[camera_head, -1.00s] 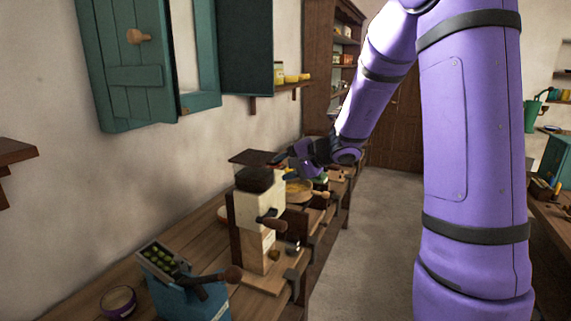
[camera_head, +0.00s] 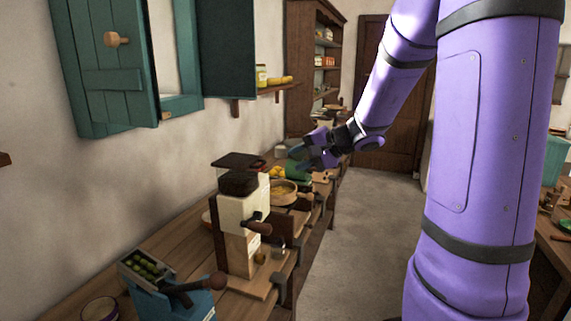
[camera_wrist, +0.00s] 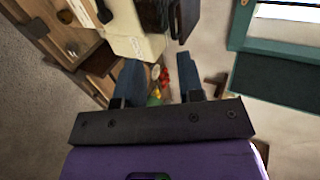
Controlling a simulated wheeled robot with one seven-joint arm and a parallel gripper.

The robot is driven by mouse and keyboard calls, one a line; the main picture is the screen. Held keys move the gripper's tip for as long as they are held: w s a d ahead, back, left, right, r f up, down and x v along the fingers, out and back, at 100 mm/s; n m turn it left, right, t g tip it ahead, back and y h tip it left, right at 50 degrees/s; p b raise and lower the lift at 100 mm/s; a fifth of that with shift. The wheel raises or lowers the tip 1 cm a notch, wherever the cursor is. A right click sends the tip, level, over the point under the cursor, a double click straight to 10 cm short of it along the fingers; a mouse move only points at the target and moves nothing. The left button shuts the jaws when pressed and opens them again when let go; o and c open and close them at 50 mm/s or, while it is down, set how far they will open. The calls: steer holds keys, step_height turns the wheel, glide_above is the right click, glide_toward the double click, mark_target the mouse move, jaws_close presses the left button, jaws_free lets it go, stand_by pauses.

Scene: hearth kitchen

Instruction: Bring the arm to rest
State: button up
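My purple arm reaches forward over the bench. My gripper (camera_head: 304,157) shows in the head view beyond and right of the cream grinder-like machine (camera_head: 240,208), above the bench. In the wrist view my gripper (camera_wrist: 158,64) has its two dark blue fingers apart, with nothing held between them. The cream machine also shows in the wrist view (camera_wrist: 130,28), just past the fingertips. Any gap between it and the fingers is hard to judge.
The wooden bench (camera_head: 172,246) holds a blue device with a tray of green pieces (camera_head: 150,265) and a bowl (camera_head: 285,193). A teal shutter (camera_head: 105,70) and a shelf (camera_head: 270,90) are on the left wall. Open floor (camera_head: 350,245) lies right of the bench.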

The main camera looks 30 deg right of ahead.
steer(key=shift+s+d+r, duration=0.2)
steer(key=shift+s+d, duration=0.1)
steer(key=shift+s, duration=0.05)
stand_by(0.3)
steer(key=s+a+r+n+g, duration=0.3)
steer(key=s+a+n+g, duration=0.25)
steer(key=s+a, duration=0.65)
steer(key=s+r+n+h, duration=0.2)
steer(key=s+n+h, duration=0.3)
steer(key=s, duration=0.7)
steer(key=shift+s+a+t+h, duration=0.2)
steer(key=shift+s+t+h, duration=0.25)
steer(key=shift+h, duration=0.65)
